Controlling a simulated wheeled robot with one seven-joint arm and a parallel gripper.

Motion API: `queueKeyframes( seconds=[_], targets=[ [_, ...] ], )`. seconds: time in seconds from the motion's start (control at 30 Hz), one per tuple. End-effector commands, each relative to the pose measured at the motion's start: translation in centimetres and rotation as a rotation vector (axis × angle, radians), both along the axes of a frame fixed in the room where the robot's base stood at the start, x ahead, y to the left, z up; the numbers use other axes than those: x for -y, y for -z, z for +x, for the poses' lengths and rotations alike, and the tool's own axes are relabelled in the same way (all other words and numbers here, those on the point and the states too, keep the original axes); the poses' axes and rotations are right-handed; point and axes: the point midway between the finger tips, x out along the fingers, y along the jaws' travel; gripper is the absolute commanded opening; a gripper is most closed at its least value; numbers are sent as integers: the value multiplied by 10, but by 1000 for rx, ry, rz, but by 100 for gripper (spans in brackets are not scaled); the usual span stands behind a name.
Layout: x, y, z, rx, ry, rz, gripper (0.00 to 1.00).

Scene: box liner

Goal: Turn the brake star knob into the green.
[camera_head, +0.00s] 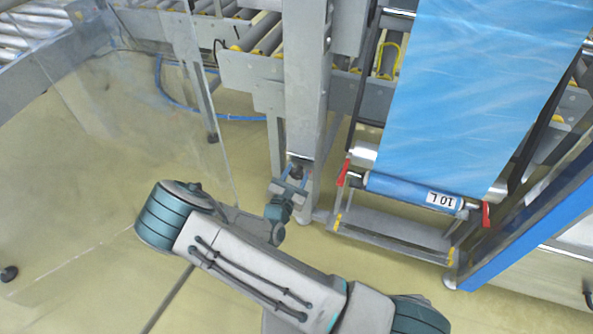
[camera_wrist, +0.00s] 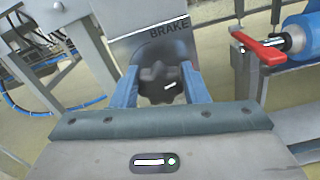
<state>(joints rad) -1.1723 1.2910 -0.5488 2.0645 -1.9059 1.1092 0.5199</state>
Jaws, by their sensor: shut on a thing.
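The brake star knob (camera_wrist: 160,84) is dark and lobed, with a short white mark on its face. It sits under a grey plate lettered BRAKE (camera_wrist: 150,42) on the post. My gripper (camera_wrist: 158,88) is shut on the knob, one blue finger at each side. In the head view my gripper (camera_head: 290,184) is at the foot of the grey post, with the dark knob (camera_head: 296,172) between its fingers. No green zone around the knob can be made out. A small green light on my gripper's body shows in the wrist view.
A blue film roll (camera_head: 410,190) labelled 10 L hangs right of the post (camera_head: 306,90), with red levers (camera_head: 343,172) at its ends. A red lever (camera_wrist: 262,50) is close to the right in the wrist view. A clear panel (camera_head: 130,110) stands at left.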

Motion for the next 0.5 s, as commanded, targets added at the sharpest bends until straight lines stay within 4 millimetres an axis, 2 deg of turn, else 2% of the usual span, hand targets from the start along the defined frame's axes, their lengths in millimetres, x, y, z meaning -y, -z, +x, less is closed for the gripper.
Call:
queueKeyframes(
  seconds=[0.03, 0.5],
  targets=[
    [0, -5, 0, -15, -1, -34, 18],
    [-3, -4, 0, -164, -2, -445, 18]
  ],
)
